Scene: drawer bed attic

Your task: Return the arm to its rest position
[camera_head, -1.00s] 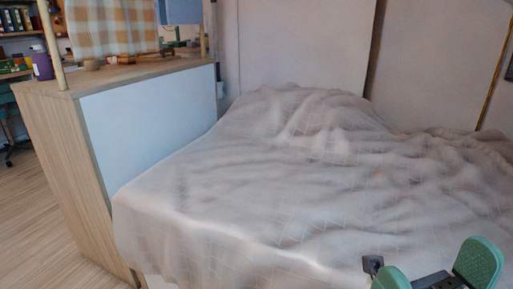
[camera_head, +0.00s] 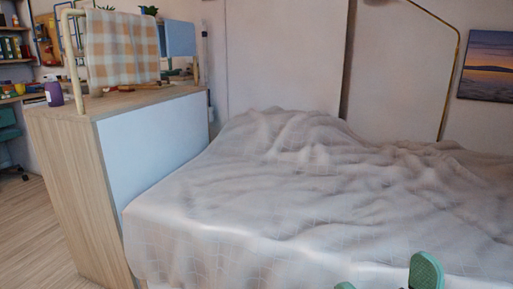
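My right gripper (camera_head: 387,277) shows at the bottom edge, right of centre. Only the tips of its green fingers are in view. They stand apart with nothing seen between them, in front of the bed. The rest of the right arm is cut off by the frame. My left gripper is not in view.
A bed under a rumpled pale blanket (camera_head: 270,205) fills the middle and right. Wooden floor (camera_head: 30,235) is clear at far left.

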